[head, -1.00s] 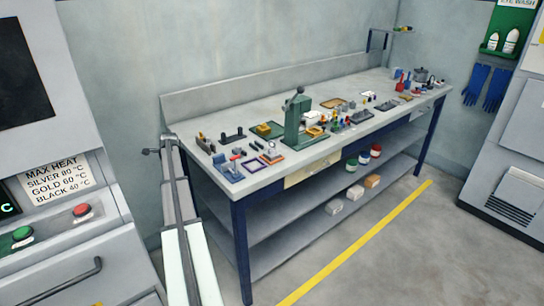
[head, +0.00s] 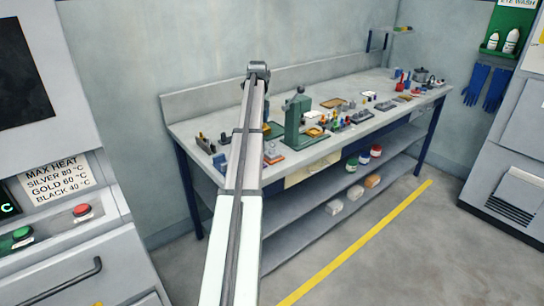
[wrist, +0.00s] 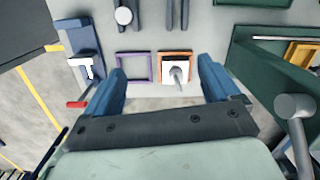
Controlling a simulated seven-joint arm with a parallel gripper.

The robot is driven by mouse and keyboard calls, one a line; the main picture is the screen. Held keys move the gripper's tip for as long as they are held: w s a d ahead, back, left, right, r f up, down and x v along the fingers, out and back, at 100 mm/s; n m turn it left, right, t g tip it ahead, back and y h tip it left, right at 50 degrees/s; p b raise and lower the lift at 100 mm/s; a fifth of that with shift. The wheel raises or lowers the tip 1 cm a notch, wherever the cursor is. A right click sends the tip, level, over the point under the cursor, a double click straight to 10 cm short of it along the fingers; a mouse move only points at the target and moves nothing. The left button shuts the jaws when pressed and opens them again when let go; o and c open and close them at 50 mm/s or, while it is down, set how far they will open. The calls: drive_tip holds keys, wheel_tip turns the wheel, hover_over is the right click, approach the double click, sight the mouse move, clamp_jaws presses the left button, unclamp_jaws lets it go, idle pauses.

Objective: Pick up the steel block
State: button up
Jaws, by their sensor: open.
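My gripper (wrist: 163,78) is open and empty above the front left part of the bench, its two blue fingers apart. Between the fingertips in the wrist view, a small pale metal piece with a grey knob (wrist: 178,73) sits in an orange square frame (wrist: 162,55). I cannot tell for certain whether this piece is the steel block. In the head view a grey piece (head: 272,151) shows at the orange frame (head: 274,160), just right of my arm. My arm's end (head: 258,70) is raised high over the bench, and the fingers cannot be made out there.
An empty purple frame (wrist: 133,68) lies left of the orange one. A blue vise-like tool (wrist: 82,40) stands farther left. A tall green press (head: 297,122) stands close on the right, with its lever (wrist: 295,108) near my gripper. Several small tools crowd the bench (head: 352,138).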

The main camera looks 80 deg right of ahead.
drive_tip(key=r+m, duration=0.2)
hover_over(272, 148)
drive_tip(key=shift+d+f+g+y, duration=0.1)
drive_tip(key=shift+d+g+y, duration=0.1)
drive_tip(key=shift+g+y, duration=0.15)
drive_tip(key=shift+s+f, duration=0.1)
drive_tip(key=shift+s, duration=0.1)
drive_tip(key=f, duration=1.3)
drive_tip(key=shift+w+f, duration=0.2)
drive_tip(key=shift+f, duration=0.1)
drive_tip(key=c, duration=1.5)
drive_tip(key=shift+r, duration=0.1)
drive_tip(key=shift+c, duration=0.3)
drive_tip(key=shift+r, duration=0.1)
